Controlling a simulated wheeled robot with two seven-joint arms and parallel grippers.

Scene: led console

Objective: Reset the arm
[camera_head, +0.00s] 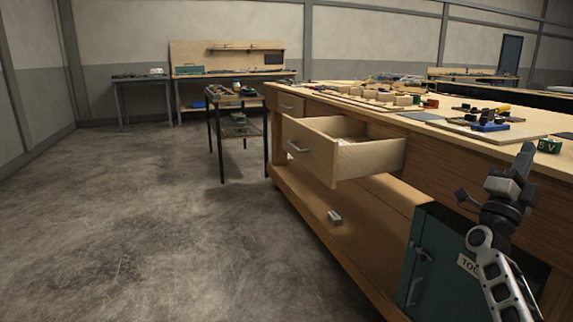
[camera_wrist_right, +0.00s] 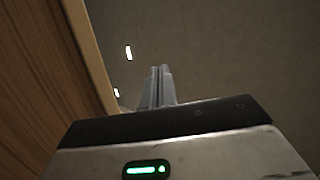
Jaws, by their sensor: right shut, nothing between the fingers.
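My right gripper (camera_head: 526,156) is at the right of the head view, raised beside the front edge of the wooden workbench (camera_head: 470,155). Its fingers point up. In the right wrist view the fingers (camera_wrist_right: 158,85) are pressed together with nothing between them, and the bench's wooden side shows at the left. My left gripper is in neither view.
A drawer (camera_head: 310,157) stands pulled out of the bench. Below are a green tool cabinet (camera_head: 428,255) and a small pale block (camera_head: 334,217) on the lower shelf. Several items and a green block (camera_head: 549,146) lie on top. The floor at the left is clear.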

